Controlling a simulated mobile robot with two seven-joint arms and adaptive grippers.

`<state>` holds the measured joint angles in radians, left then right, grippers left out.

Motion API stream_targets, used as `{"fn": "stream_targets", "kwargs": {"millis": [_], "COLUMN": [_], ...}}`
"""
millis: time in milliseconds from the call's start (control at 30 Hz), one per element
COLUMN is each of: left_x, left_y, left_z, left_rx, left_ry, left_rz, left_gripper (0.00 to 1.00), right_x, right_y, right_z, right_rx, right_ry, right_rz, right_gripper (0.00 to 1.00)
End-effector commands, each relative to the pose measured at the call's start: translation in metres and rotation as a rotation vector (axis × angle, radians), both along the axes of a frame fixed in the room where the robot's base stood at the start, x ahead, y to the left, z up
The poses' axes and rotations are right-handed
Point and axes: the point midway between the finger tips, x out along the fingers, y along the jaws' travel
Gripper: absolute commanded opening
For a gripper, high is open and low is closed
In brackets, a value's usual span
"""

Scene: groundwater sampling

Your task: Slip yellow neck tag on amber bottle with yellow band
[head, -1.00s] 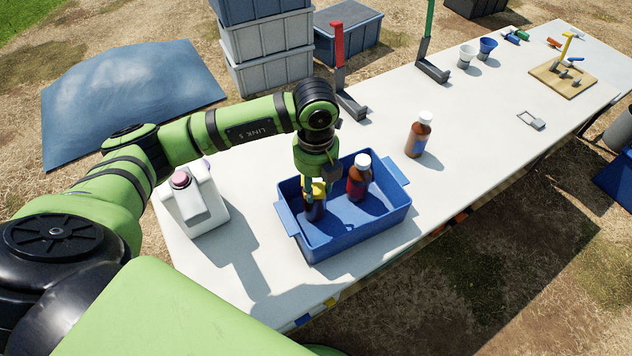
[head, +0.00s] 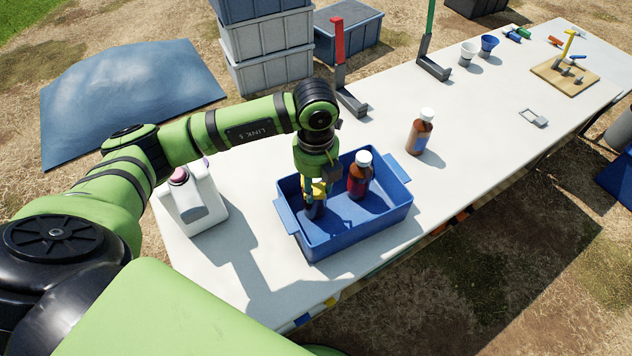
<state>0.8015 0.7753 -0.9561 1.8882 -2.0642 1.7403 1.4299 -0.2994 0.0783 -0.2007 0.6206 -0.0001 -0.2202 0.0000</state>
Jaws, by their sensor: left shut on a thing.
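My left gripper (head: 316,186) points down over the left part of the blue tray. It is shut on a small yellow piece (head: 318,190), which looks like the yellow neck tag. A dark amber bottle (head: 315,209) stands upright in the tray directly below it. The fingers hide the bottle's cap and neck, so I cannot tell whether the tag is around the neck or only above it. I also cannot make out a yellow band on this bottle. My right gripper is not in view.
The blue tray (head: 357,236) also holds a red-banded amber bottle (head: 359,180). A blue-banded bottle (head: 419,137) stands on the white table (head: 470,110). A white jug (head: 197,205) is left of the tray. Red (head: 339,45) and green (head: 430,35) uprights stand behind.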

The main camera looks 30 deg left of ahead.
Motion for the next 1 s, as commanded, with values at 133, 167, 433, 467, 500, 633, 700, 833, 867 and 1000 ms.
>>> {"fn": "stream_targets", "kwargs": {"millis": [133, 167, 433, 467, 500, 633, 700, 833, 867, 1000], "left_x": [0.000, 0.000, 0.000, 0.000, 0.000, 0.001, 0.001, 0.002, 0.002, 0.001], "left_y": [0.000, 0.000, 0.000, 0.000, 0.000, 0.000, 0.000, 0.000, 0.000, 0.000], "left_z": [-0.003, -0.003, -0.003, -0.003, -0.003, 0.005, 0.016, 0.042, 0.049, 0.079], "left_rx": [0.000, 0.000, 0.001, 0.001, 0.000, -0.001, -0.001, -0.002, -0.001, -0.001], "left_ry": [0.000, 0.000, 0.001, 0.001, 0.000, -0.002, -0.005, -0.006, -0.006, -0.005], "left_rz": [0.000, 0.000, 0.000, 0.000, 0.000, 0.000, 0.000, 0.000, -0.001, 0.000], "left_gripper": [0.50, 0.62, 0.66, 0.66, 0.66, 0.66, 0.66, 0.66, 0.66, 0.66], "right_x": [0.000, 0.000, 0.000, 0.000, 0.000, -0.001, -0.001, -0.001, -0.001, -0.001], "right_y": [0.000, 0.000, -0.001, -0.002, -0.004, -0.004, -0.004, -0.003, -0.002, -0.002], "right_z": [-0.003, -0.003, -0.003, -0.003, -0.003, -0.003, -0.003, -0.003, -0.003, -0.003], "right_rx": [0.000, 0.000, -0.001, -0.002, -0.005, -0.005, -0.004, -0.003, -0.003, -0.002], "right_ry": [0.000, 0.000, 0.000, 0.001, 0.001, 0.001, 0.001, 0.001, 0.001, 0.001], "right_rz": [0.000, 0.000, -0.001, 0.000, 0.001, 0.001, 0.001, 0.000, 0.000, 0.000], "right_gripper": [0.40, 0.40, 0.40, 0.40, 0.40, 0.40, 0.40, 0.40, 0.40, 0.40]}}
